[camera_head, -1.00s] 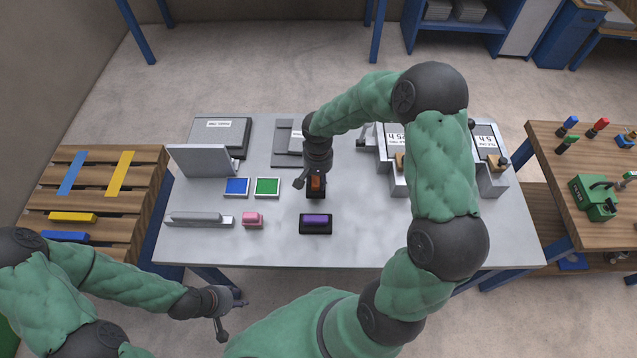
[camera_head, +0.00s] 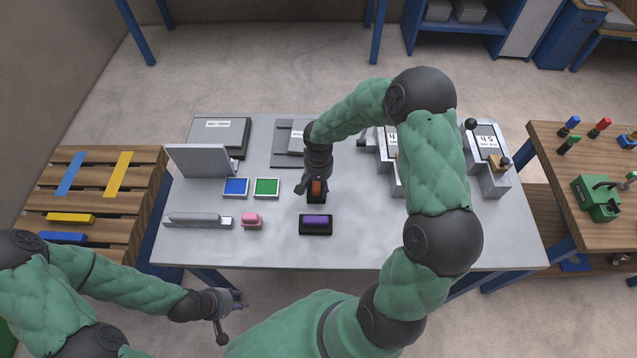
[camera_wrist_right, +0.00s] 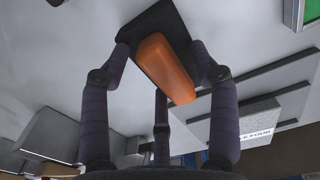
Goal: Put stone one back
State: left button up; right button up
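An orange stone (camera_head: 316,187) is in a black holder (camera_head: 317,199) on the grey table. My right gripper (camera_head: 316,183) is directly above it, pointing down. In the right wrist view, the orange stone (camera_wrist_right: 167,68) lies on the black holder (camera_wrist_right: 157,22), between the spread fingers of my right gripper (camera_wrist_right: 160,62). The fingers look open, with the tips close beside the stone; contact is unclear. A purple stone (camera_head: 316,219) sits in its own black holder, nearer to me. My left gripper (camera_head: 232,302) is low, off the front of the table; its finger opening is unclear. No stone shows a readable number.
A pink block (camera_head: 252,221) and a long grey bar (camera_head: 198,220) lie at the table's left. Blue (camera_head: 236,188) and green (camera_head: 267,187) panels lie behind them. Grey stepped machines (camera_head: 489,165) stand right, partly behind my right arm. Free table surface lies around the holders.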

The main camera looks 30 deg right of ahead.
aim_at(319, 184)
jog(key=shift+r, duration=0.1)
jog(key=shift+r, duration=0.2)
notch_tip(319, 184, up, 12)
jog(key=p, duration=0.2)
jog(key=shift+f+p, duration=0.15)
jog(key=shift+p, duration=0.25)
